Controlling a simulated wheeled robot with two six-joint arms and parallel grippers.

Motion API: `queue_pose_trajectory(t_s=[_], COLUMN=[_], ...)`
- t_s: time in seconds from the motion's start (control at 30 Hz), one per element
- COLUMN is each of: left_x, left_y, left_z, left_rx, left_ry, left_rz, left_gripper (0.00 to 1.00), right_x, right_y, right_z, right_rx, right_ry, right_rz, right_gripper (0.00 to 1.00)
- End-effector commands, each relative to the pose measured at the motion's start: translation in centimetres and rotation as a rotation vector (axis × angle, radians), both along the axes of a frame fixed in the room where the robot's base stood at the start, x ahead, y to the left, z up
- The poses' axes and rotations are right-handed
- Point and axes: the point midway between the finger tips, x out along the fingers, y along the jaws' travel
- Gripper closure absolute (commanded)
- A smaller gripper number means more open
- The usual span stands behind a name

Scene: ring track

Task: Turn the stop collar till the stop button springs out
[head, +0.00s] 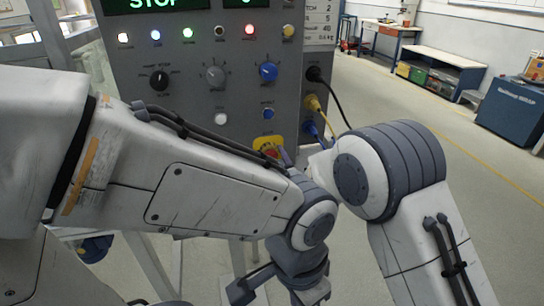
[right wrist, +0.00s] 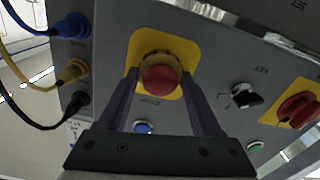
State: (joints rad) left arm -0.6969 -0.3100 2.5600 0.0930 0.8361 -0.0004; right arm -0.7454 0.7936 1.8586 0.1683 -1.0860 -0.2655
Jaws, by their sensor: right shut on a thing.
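The red stop button (right wrist: 161,80) sits on a yellow plate (right wrist: 122,54) in the right wrist view. The yellowish stop collar (right wrist: 153,55) rings the button. My right gripper (right wrist: 158,75) has one dark finger on each side of the collar and is shut on it. Whether the button is pressed in or out I cannot tell. In the head view the yellow plate and red button (head: 269,149) show small at the panel's lower right, with my right gripper (head: 284,155) beside them, partly hidden by my arms. My left gripper (head: 276,288) hangs low at the bottom edge, away from the panel; its fingertips are unclear.
The grey control panel (head: 190,110) carries knobs, lamps and a green STOP display (head: 155,3). Black, yellow and blue cable plugs (right wrist: 74,70) stick out beside the button. A black switch (right wrist: 245,95) and a red rotary handle (right wrist: 298,108) are to its right. Open floor lies right of the panel.

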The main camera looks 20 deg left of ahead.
Motion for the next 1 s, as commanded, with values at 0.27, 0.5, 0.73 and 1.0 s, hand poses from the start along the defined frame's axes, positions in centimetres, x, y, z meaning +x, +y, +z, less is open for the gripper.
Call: queue_pose_trajectory(t_s=[0.27,0.5,0.73,1.0], left_x=[0.0,0.0,0.0,0.0], left_y=[0.0,0.0,0.0,0.0], left_z=[-2.9,-5.7,-8.1,-9.9], left_rx=[0.000,0.000,0.000,0.000], left_ry=[0.000,0.000,0.000,0.000], left_rz=[0.000,0.000,0.000,0.000], left_gripper=[1.00,1.00,1.00,1.00], right_x=[0.2,0.2,0.3,0.4], right_y=[-0.2,-0.3,-0.4,-0.5], right_z=[-0.3,-0.4,-0.3,-0.2], right_rx=[0.144,0.320,0.477,0.609], right_ry=[0.091,0.208,0.315,0.405], right_rz=[-0.004,-0.004,-0.003,-0.005], right_gripper=[0.90,0.90,0.90,0.90])
